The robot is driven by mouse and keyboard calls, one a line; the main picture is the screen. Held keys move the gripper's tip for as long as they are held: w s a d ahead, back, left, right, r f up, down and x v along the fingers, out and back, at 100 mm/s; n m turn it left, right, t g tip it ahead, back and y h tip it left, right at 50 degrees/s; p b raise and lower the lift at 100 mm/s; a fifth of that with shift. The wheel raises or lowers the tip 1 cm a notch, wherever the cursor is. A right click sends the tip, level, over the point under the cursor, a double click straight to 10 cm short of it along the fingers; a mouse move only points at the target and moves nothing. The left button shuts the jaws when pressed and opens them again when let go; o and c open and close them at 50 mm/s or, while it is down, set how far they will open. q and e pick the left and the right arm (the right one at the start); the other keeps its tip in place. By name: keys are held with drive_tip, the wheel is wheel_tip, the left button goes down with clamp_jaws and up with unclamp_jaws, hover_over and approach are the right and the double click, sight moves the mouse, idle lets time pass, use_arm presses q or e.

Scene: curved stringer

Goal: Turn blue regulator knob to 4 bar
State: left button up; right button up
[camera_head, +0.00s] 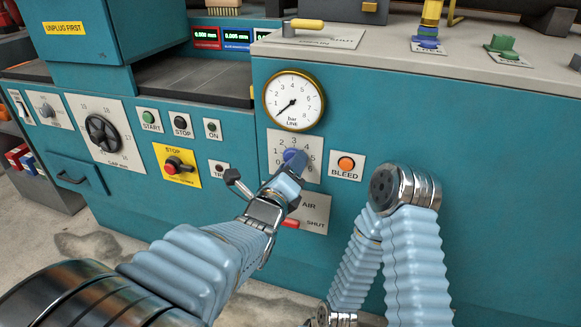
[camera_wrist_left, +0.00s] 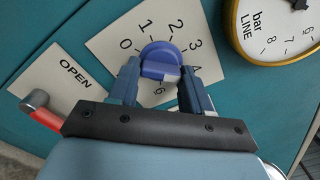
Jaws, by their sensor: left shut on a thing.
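The blue regulator knob (camera_head: 294,157) sits on a white dial plate (camera_head: 312,172) on the teal panel, below the round gauge. The plate's printed numbers run from 0 up to 6. My left gripper (camera_head: 287,170) is shut on the knob. In the left wrist view, its two fingers flank the knob (camera_wrist_left: 160,60), and the numbers 0 to 4 show around it. I cannot tell which number the knob points to. The gauge (camera_head: 293,101), marked bar LINE, has its needle pointing to the lower left, near the low end. My right gripper is not in view.
An orange BLEED button (camera_head: 346,163) is right of the dial plate. The AIR plate with a red handle (camera_head: 290,223) is just below my left gripper. A red stop knob on a yellow plate (camera_head: 177,166) lies left. My right arm stands at the lower right.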

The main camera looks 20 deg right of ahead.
use_arm(q)
drive_tip(key=o, duration=1)
drive_tip(key=p+v, duration=0.1)
drive_tip(key=v, duration=1.2)
drive_tip(key=shift+s+a+p, duration=0.2)
drive_tip(key=shift+s+p, duration=0.1)
